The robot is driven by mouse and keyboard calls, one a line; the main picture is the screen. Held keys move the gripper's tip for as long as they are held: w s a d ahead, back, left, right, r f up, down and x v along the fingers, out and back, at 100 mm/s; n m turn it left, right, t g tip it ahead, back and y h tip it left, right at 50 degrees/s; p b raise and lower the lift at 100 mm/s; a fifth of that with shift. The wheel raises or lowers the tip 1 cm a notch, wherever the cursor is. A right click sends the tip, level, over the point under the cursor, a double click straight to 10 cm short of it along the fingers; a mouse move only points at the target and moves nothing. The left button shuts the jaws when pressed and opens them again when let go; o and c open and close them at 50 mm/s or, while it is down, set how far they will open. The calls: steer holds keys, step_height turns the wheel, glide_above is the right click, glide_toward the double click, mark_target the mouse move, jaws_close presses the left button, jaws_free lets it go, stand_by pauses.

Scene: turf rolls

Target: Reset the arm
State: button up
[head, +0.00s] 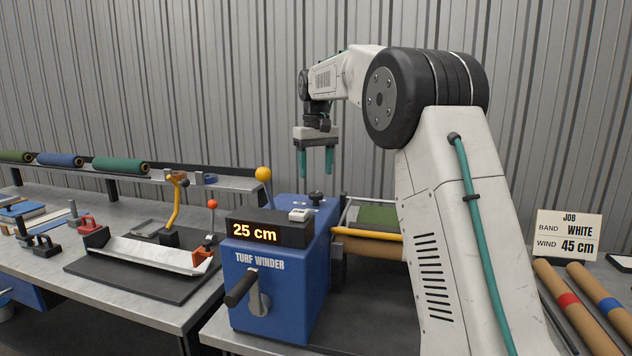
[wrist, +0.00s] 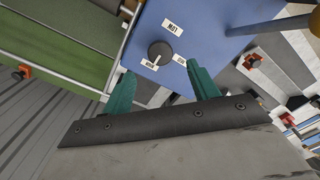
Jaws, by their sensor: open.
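My gripper (head: 316,164) hangs from my raised arm with its two teal fingers pointing down, apart and with nothing between them. It is above the back of the blue turf winder (head: 262,283), clear of it. The winder's display (head: 268,231) reads 25 cm. In the wrist view the gripper (wrist: 162,82) is also open, with the winder's blue top (wrist: 205,35) and a dark knob (wrist: 160,53) beyond the fingertips. Green turf (head: 378,215) lies behind the winder, partly hidden by my arm.
A yellow-knobbed lever (head: 264,175) stands up from the winder. The left bench holds a metal trough (head: 150,256) and a red-knobbed lever (head: 212,205). Turf rolls (head: 120,165) lie on the rear rack. A job card (head: 568,235) reads WHITE, 45 cm, above banded cardboard tubes (head: 570,300).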

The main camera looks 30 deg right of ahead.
steer(key=shift+r, duration=0.65)
steer(key=s+a+r, duration=0.1)
steer(key=s+a, duration=0.4)
steer(key=s, duration=0.5)
steer(key=s+a+r, duration=0.1)
steer(key=s+a, duration=0.4)
steer(key=s, duration=0.6)
steer(key=s+a+f, duration=0.1)
steer(key=s+f, duration=0.4)
steer(key=s, duration=0.3)
steer(key=s+a+f+t, duration=0.1)
steer(key=s+f, duration=0.3)
steer(key=s, duration=0.4)
steer(key=s+a+f, duration=0.2)
steer(key=s+f, duration=0.3)
steer(key=s, duration=0.2)
steer(key=shift+s+a+f, duration=0.35)
steer(key=shift+s, duration=0.05)
